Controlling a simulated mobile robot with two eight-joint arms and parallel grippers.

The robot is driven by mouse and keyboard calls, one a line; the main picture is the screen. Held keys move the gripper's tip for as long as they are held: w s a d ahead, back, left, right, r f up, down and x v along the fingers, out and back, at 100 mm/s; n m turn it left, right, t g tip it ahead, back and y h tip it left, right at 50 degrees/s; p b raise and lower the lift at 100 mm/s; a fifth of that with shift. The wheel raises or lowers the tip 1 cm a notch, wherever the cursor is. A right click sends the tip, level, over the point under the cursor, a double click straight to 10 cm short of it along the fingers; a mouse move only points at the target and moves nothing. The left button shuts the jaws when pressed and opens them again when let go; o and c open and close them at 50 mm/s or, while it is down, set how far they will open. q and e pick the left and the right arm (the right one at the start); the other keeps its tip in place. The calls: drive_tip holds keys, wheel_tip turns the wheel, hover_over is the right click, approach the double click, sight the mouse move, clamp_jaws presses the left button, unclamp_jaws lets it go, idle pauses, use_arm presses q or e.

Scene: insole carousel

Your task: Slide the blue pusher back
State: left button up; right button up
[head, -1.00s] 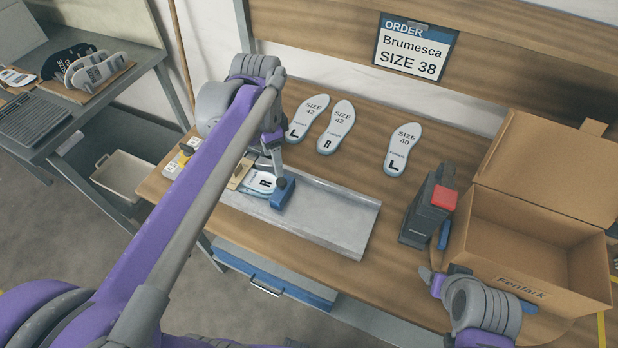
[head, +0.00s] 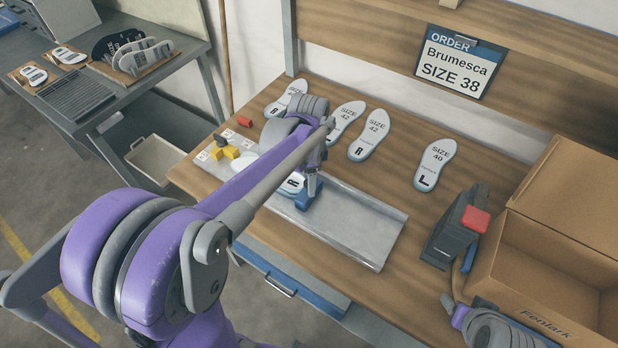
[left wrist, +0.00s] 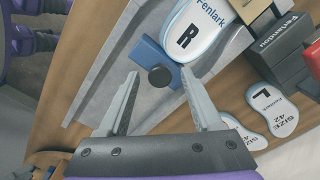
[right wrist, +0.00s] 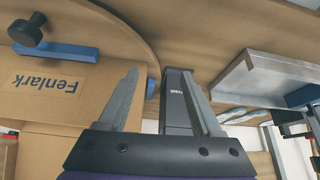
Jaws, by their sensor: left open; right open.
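The blue pusher (head: 303,200) with its black knob (left wrist: 161,77) sits in the grey metal channel (head: 365,225) on the bench. A pale insole marked R (head: 291,185) lies against it; the left wrist view shows this Fenlark insole (left wrist: 200,25) right beside the blue block (left wrist: 150,58). My left gripper (left wrist: 160,85) is open, its fingers either side of and just short of the knob. Whether a finger touches it I cannot tell. My right gripper (right wrist: 158,78) is open and empty, low by the cardboard box at the bench's right.
The cardboard box (head: 555,255) and a dark device with a red top (head: 455,230) stand on the right. Loose insoles (head: 435,163) lie behind the channel. Yellow blocks (head: 231,152) sit at its left end. A side table (head: 150,85) is at the far left.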

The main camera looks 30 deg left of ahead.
use_arm(q)
clamp_jaws()
idle(0.4)
idle(1.1)
